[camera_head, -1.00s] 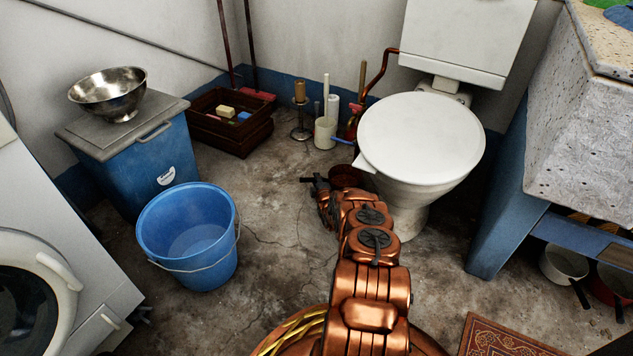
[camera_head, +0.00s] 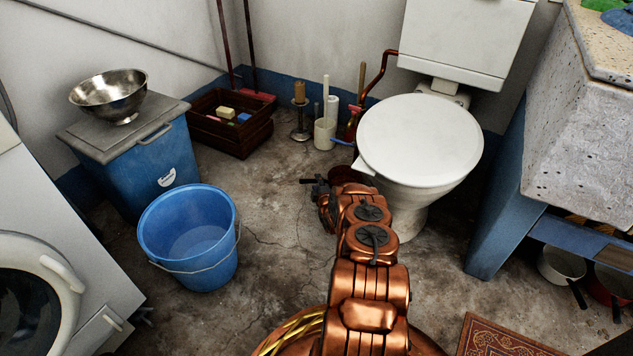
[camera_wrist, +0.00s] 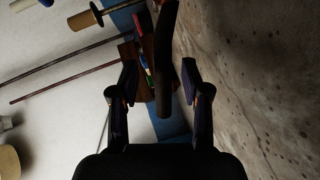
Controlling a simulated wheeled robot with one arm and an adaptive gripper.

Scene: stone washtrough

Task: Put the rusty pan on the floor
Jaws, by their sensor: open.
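The rusty pan (camera_head: 348,174) shows as a dark reddish-brown round shape just beyond my arm, beside the left of the toilet. My arm hides much of it, and I cannot tell whether it rests on the floor (camera_head: 270,240) or is above it. In the wrist view a dark bar (camera_wrist: 164,65), which looks like the pan's handle, lies between my gripper's two fingers. My gripper (camera_wrist: 160,78) is open, with a finger on each side of the bar and visible gaps. In the head view the gripper is small and dark, left of the pan.
The toilet (camera_head: 420,140) stands close on the right. A blue bucket (camera_head: 188,240) stands to the left, with a blue bin (camera_head: 150,160) behind it. A wooden crate (camera_head: 232,138), candle holder (camera_head: 300,120) and brush pot (camera_head: 325,133) line the wall. Bare floor lies between bucket and arm.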

